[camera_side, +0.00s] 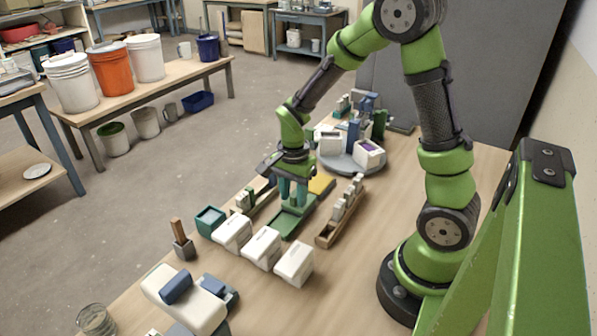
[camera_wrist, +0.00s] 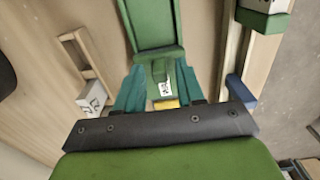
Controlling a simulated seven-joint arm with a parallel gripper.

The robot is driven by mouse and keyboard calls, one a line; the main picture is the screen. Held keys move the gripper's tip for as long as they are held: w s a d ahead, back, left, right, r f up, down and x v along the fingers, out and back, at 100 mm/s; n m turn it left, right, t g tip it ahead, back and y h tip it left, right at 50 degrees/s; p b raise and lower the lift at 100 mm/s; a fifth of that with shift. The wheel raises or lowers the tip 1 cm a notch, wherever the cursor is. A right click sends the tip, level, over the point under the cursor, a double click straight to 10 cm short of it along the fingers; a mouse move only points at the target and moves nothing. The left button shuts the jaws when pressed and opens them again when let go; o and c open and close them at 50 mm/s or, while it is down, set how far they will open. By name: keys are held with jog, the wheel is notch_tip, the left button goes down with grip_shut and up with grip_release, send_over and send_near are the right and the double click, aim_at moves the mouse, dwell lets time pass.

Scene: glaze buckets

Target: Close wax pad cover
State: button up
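The wax pad is a flat case on the table, with a yellow pad (camera_side: 321,186) showing behind my gripper and a green tray-like cover (camera_side: 285,224) folded open in front. In the wrist view, the recessed cover (camera_wrist: 153,25) runs to the top edge. A narrow green part with a white label (camera_wrist: 165,88) lies between my fingers, and a bit of yellow (camera_wrist: 166,104) shows below it. My gripper (camera_side: 293,198) points down over the case. Its teal fingers (camera_wrist: 160,78) stand apart either side of the green part; contact is unclear. Most of the pad is hidden in the wrist view.
Wooden holders with stamps stand close to the left (camera_side: 262,196) and right (camera_side: 340,212) of the case. White blocks (camera_side: 262,248) and a teal box (camera_side: 210,220) are in front. A round grey stand (camera_side: 345,164) with more items is behind.

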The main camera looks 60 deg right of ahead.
aim_at(294, 197)
jog(key=shift+r, duration=3.5)
jog(key=shift+n, duration=0.6)
jog(key=shift+s+a+f+n, duration=0.15)
jog(key=shift+s+a+n, duration=0.15)
jog(key=shift+n, duration=0.3)
jog(key=s+a+r+n+t+y, duration=0.2)
jog(key=s+a+r+n+t, duration=0.5)
jog(key=r+n, duration=0.4)
notch_tip(294, 197, up, 2)
jog(key=shift+s+a+r+n, duration=0.1)
jog(key=shift+s+a+n, duration=0.2)
jog(key=shift+s+a, duration=0.65)
